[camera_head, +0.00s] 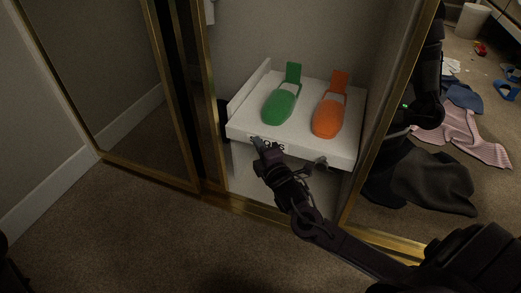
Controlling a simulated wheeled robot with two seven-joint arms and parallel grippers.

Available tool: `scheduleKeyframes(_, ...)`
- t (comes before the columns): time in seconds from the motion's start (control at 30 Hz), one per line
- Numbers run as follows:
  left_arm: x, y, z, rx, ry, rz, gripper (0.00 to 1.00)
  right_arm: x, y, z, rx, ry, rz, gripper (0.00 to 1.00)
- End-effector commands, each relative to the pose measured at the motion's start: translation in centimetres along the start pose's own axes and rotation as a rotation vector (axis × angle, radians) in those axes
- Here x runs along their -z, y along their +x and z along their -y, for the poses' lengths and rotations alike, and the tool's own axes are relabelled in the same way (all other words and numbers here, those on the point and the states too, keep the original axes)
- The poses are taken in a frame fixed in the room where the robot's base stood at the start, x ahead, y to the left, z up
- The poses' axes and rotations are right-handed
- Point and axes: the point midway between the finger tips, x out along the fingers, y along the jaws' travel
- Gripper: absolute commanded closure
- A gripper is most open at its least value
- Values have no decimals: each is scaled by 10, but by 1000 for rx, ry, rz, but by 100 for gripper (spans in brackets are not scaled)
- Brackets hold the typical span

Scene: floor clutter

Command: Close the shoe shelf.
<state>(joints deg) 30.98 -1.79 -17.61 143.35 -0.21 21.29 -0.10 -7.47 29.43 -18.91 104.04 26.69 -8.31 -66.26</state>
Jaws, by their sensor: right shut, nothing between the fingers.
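The white shoe shelf (306,144) is a pull-out tray inside a gold-framed closet opening. It stands out toward me, and its front panel bears a partly covered label. Two shoe-shaped pieces, one green (279,107) and one orange (327,119), lie side by side on it. My right gripper (258,146) comes in from the lower right. It is shut and empty, with its tip at the left part of the shelf's front panel, over the label. I cannot tell whether it touches the panel. My left gripper is not in view.
Gold-framed mirror doors (100,75) flank the opening. The right mirror reflects my body, a pink striped cloth (465,135), dark cloths, blue sandals and a white bin. The carpet (150,235) in front at the left is clear.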

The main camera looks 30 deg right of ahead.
Motion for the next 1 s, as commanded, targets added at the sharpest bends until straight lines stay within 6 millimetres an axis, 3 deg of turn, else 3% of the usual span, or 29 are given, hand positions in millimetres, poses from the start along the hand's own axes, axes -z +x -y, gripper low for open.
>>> scheduleKeyframes(0.47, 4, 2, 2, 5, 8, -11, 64, -7, 6, -1, 0, -1, 1, 100)
scheduleKeyframes(0.77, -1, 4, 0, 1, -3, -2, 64, -38, 37, -2, -2, -3, 2, 100)
scheduleKeyframes(1.0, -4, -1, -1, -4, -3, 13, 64, -35, 34, -1, -1, -1, 0, 100)
